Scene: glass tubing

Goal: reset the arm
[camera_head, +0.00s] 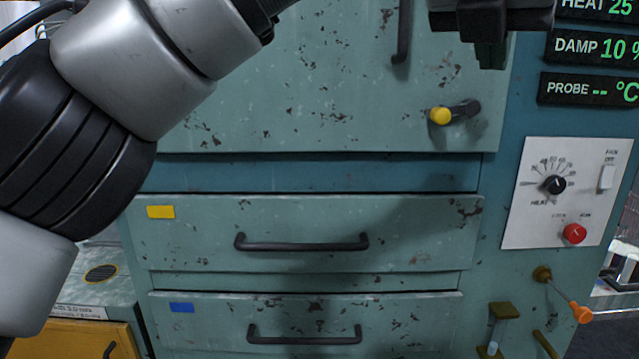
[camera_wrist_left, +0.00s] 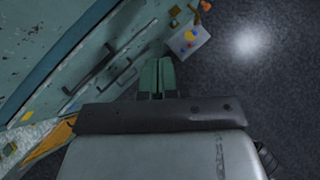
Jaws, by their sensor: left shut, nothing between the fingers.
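My left arm comes in from the left and crosses the top of the head view. My left gripper (camera_head: 490,55) is at the top right, in front of the upper cabinet door, with its upper part cut off by the frame edge. In the left wrist view its two greenish fingers (camera_wrist_left: 157,76) are together with nothing between them. My right gripper is in neither view.
Below are two closed drawers, yellow-tagged (camera_head: 200,225) and blue-tagged (camera_head: 220,312). A control panel (camera_head: 530,220) with knobs is at right. Grey floor (camera_wrist_left: 260,100) is clear.

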